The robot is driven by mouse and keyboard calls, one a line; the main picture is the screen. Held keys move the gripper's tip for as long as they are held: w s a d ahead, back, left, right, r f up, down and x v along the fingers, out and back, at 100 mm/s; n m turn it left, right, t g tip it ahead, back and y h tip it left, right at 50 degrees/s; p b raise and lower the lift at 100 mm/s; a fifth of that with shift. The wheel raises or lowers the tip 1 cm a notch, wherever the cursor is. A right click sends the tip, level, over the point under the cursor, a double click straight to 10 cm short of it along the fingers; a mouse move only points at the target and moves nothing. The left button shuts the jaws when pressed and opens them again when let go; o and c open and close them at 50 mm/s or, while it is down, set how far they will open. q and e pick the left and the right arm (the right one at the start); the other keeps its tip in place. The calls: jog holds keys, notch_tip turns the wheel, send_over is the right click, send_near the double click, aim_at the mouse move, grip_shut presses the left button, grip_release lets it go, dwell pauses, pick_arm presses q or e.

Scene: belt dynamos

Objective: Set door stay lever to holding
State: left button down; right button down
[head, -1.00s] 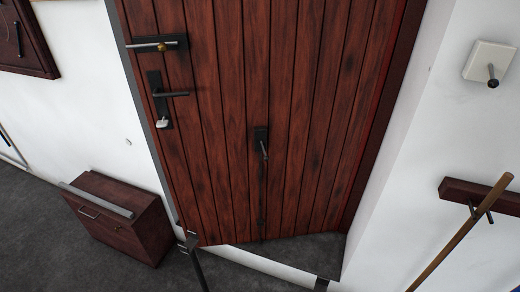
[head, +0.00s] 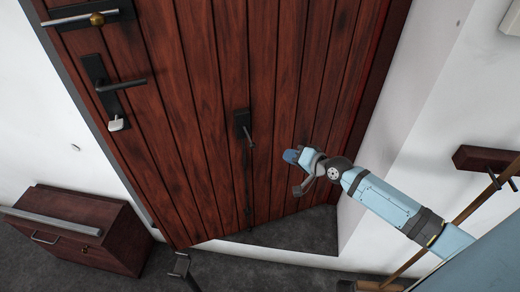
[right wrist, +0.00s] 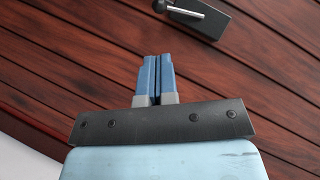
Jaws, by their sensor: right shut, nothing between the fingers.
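The door stay lever (head: 248,136) is a small handle on a black plate, low on the dark red wooden door (head: 215,90). A thin dark rod (head: 249,190) runs down from it toward the door's bottom edge. My right gripper (head: 291,156) is in front of the door, a little right of the lever and apart from it. In the right wrist view my right gripper (right wrist: 154,60) is shut and empty, and the lever with its black plate (right wrist: 195,14) shows beyond the fingertips at the top. My left gripper is not in view.
A black door handle (head: 120,85) and a bolt (head: 90,17) sit at the door's upper left. A dark red cabinet (head: 120,240) stands on the floor at left. A dark post (head: 180,265) is at bottom. A broom (head: 470,208) leans by a wall rack (head: 478,158) at right.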

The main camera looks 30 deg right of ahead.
send_near(249, 138)
jog(key=w+a+f, duration=0.1)
jog(key=w+f, duration=0.4)
jog(key=shift+a+f+p, duration=0.25)
jog(key=shift+p, duration=0.05)
jog(key=a+m+b, duration=0.1)
jog(key=b, duration=0.3)
jog(key=a+m+t+y+b, duration=0.1)
jog(key=b, duration=0.3)
jog(key=shift+w+f+y+b, duration=0.1)
jog(key=shift+f+y+b, duration=0.2)
jog(key=shift+f+b, duration=0.1)
